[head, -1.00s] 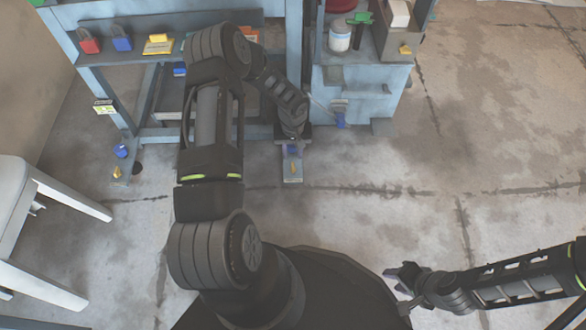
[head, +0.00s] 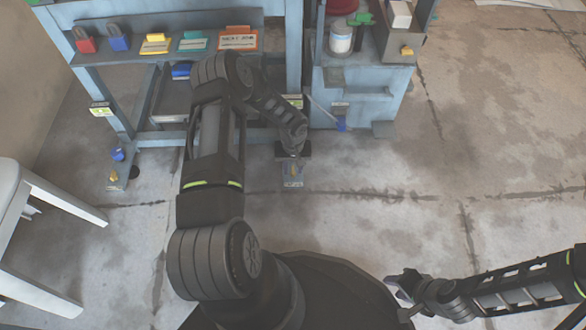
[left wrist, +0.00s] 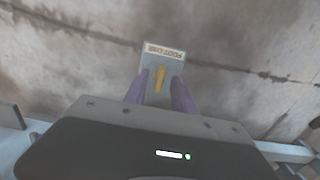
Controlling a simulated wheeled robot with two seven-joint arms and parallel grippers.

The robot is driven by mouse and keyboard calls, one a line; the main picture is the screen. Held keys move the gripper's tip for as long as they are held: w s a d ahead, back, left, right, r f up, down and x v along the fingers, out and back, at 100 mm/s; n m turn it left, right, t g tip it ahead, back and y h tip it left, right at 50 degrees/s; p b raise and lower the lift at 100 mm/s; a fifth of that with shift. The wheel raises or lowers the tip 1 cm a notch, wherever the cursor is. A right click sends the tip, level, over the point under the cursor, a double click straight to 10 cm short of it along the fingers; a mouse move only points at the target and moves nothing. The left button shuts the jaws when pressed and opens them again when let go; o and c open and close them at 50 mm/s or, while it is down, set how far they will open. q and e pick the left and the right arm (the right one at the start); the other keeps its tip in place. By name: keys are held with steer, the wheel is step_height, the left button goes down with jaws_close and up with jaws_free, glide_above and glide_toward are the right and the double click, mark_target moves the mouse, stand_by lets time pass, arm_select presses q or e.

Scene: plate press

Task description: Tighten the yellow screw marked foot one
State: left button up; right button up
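The yellow screw (left wrist: 160,78) stands on a grey foot plate in the left wrist view. The plate's label (left wrist: 164,51) appears upside down and seems to read FOOT ONE. My left gripper (left wrist: 159,88) points down at the screw, with its two purple fingers apart on either side of it. I see no clear contact. In the head view my left gripper (head: 293,166) is over the foot plate (head: 293,183) and mostly hides the screw. My right gripper (head: 402,287) is at the lower right, far from the screw; its finger opening is unclear.
The blue press bench (head: 125,128) stands behind the foot, with padlocks and coloured signs on its shelf. Another foot at left has a yellow screw (head: 113,176). A white chair (head: 60,205) is at the left. The floor at right is clear.

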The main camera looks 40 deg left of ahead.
arm_select(q)
steer(key=shift+c, duration=0.3)
jaws_close()
stand_by(0.3)
